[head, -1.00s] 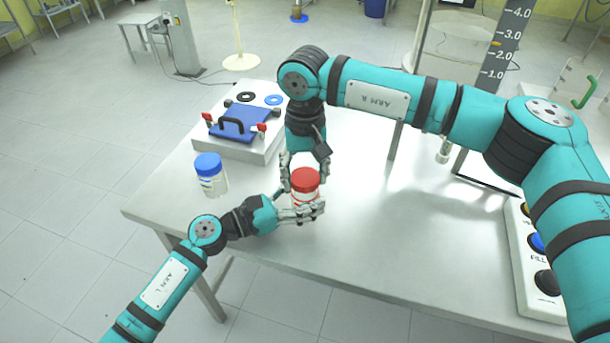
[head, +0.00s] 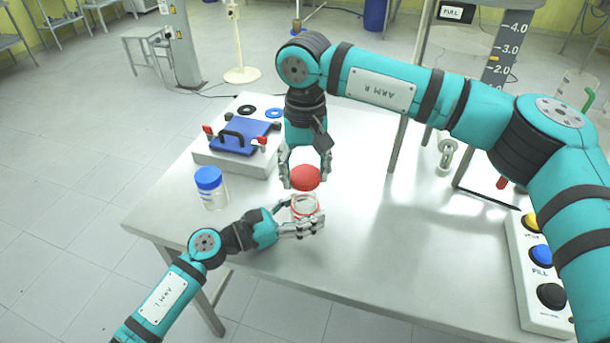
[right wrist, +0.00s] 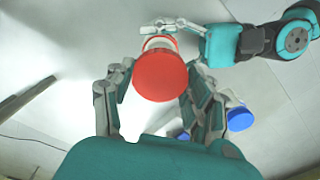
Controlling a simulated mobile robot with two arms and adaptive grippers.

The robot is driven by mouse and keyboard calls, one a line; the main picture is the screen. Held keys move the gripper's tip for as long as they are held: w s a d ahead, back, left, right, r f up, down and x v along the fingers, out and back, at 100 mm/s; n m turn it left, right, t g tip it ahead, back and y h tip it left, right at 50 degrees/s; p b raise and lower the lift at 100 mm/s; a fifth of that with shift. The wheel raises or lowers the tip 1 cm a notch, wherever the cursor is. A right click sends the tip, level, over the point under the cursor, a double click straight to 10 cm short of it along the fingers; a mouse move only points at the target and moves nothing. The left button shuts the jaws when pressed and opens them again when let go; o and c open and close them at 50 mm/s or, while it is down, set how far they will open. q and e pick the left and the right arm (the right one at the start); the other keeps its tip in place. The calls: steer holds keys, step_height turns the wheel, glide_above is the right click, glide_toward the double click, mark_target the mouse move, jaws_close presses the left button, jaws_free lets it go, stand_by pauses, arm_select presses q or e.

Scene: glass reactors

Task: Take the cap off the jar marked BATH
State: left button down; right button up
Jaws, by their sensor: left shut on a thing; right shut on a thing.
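The red cap (head: 306,177) is off the clear jar (head: 304,205) and sits a little above its open mouth. My right gripper (head: 306,175) is shut on the red cap from above; the cap also shows between its fingers in the right wrist view (right wrist: 160,76). My left gripper (head: 300,222) is shut around the jar's body and holds it on or just above the table. Its fingers hide part of the jar, and I cannot read any BATH mark.
A second jar with a blue cap (head: 209,178) stands to the left on the table (head: 400,250). A white unit with a blue handled plate (head: 240,136) is behind it. A button panel (head: 537,270) lies at the right. The table's middle right is clear.

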arm_select(q)
steer(key=shift+c, duration=1.2)
jaws_free()
steer(key=shift+a, duration=0.1)
steer(key=v, duration=1.2)
